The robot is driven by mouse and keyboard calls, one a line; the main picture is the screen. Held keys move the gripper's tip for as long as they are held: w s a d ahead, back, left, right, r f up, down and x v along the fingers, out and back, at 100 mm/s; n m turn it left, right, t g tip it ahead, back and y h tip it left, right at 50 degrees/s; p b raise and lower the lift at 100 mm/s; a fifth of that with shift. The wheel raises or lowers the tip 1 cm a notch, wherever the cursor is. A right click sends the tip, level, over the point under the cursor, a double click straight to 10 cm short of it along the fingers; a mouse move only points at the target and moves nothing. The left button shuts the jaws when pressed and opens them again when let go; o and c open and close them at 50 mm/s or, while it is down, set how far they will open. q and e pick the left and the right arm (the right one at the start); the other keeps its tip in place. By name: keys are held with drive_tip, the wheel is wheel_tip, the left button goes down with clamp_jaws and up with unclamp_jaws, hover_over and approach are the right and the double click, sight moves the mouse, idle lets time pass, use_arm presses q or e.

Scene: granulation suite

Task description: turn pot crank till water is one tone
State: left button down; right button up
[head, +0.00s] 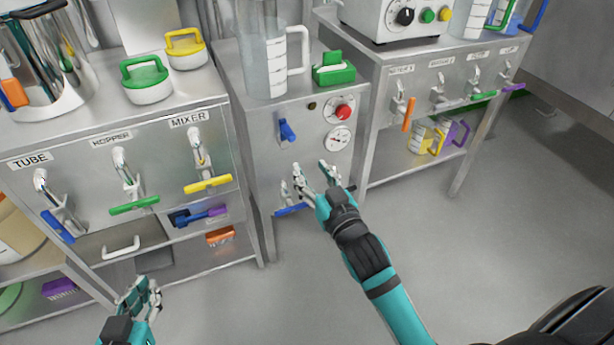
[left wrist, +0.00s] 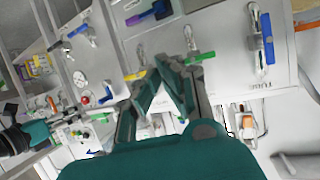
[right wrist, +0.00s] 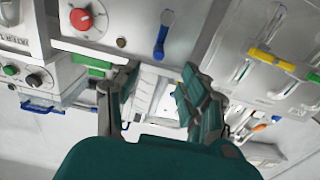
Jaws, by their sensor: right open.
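A shiny steel pot (head: 52,85) stands at the upper left on the left cabinet, cut off by the picture edge; its inside and any water in it cannot be made out. A dark part and an orange piece (head: 12,93) show at it; I cannot tell whether either is a crank. My right gripper (head: 314,172) is open and empty in front of the middle cabinet, near a blue-handled tap (head: 290,209). The gap between its fingers shows in the right wrist view (right wrist: 158,75). My left gripper (head: 141,290) is low, in front of the left cabinet; its fingertips look close together.
The left cabinet (head: 85,150) has taps labelled TUBE, HOPPER and MIXER. A knobbed machine (head: 385,20) stands right. Floor in front is clear.

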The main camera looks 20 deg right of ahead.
drive_tip(key=b, duration=0.2)
approach(286, 131)
drive_tip(key=w+f, duration=0.2)
drive_tip(key=w, duration=0.3)
drive_tip(key=w+b, duration=0.2)
drive_tip(key=w, duration=0.5)
drive_tip(key=shift+w+d+r, duration=0.1)
drive_tip(key=shift+w+d, duration=0.05)
drive_tip(key=shift+w+r, duration=0.1)
drive_tip(key=shift+w, duration=0.4)
use_arm(q)
wheel_tip(286, 131, up, 17)
drive_tip(key=s+d+t+h, duration=0.1)
drive_tip(key=d+t+h, duration=0.1)
drive_tip(key=t, duration=0.9)
drive_tip(key=shift+s+h, duration=0.25)
drive_tip(key=shift+h, duration=0.65)
use_arm(e)
drive_tip(key=shift+c, duration=0.2)
clamp_jaws()
